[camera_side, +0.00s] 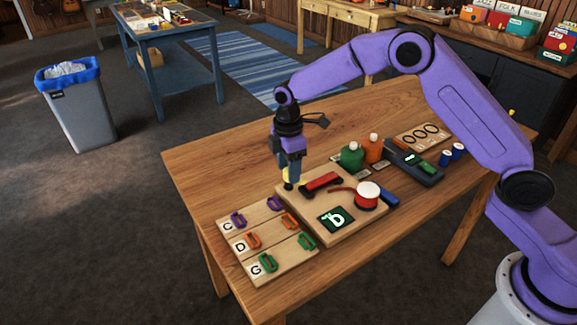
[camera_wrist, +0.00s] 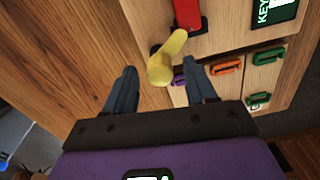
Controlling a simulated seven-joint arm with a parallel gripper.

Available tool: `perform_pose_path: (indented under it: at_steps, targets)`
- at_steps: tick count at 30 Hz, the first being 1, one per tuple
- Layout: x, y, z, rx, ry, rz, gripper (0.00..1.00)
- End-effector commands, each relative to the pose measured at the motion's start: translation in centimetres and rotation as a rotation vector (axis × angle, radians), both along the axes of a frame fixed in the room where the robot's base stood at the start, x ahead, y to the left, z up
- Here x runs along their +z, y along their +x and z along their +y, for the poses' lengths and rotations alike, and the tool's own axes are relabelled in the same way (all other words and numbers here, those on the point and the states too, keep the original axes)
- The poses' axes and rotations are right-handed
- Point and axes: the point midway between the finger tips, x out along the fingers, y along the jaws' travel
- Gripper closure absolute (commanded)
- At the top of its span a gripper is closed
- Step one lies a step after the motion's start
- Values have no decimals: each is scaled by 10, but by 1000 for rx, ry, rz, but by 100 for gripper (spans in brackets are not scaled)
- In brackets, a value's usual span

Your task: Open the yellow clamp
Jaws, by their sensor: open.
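The yellow clamp (camera_wrist: 166,58) shows in the wrist view as a yellow lever, upright or tilted I cannot tell, at the edge of a wooden board (camera_wrist: 218,22). In the side view only a little yellow of the clamp (camera_side: 287,174) shows beneath my fingers, by the end of a red bar (camera_side: 322,182). My gripper (camera_side: 289,179) points down over it. In the wrist view my gripper (camera_wrist: 162,76) is open, with one blue finger on each side of the lever. Whether the fingers touch the lever cannot be told. The clamp's lower part is mostly hidden.
A lettered tray (camera_side: 285,272) with purple, orange and green clips lies in front. The table's left part (camera_side: 205,168) is clear.

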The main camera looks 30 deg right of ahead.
Motion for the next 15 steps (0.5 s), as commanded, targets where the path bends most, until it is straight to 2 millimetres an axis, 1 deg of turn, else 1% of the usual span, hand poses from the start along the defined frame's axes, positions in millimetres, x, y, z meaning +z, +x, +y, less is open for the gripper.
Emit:
perform_pose_path:
  at_steps: [6, 7, 8, 9, 11, 12, 15]
  targets:
    - [0, 0, 0, 0, 0, 0, 44]
    - [0, 0, 0, 0, 0, 0, 51]
    - [0, 0, 0, 0, 0, 0, 60]
    - [0, 0, 0, 0, 0, 0, 74]
    - [0, 0, 0, 0, 0, 0, 93]
    - [0, 0, 0, 0, 0, 0, 100]
    - [0, 0, 0, 0, 0, 0, 100]
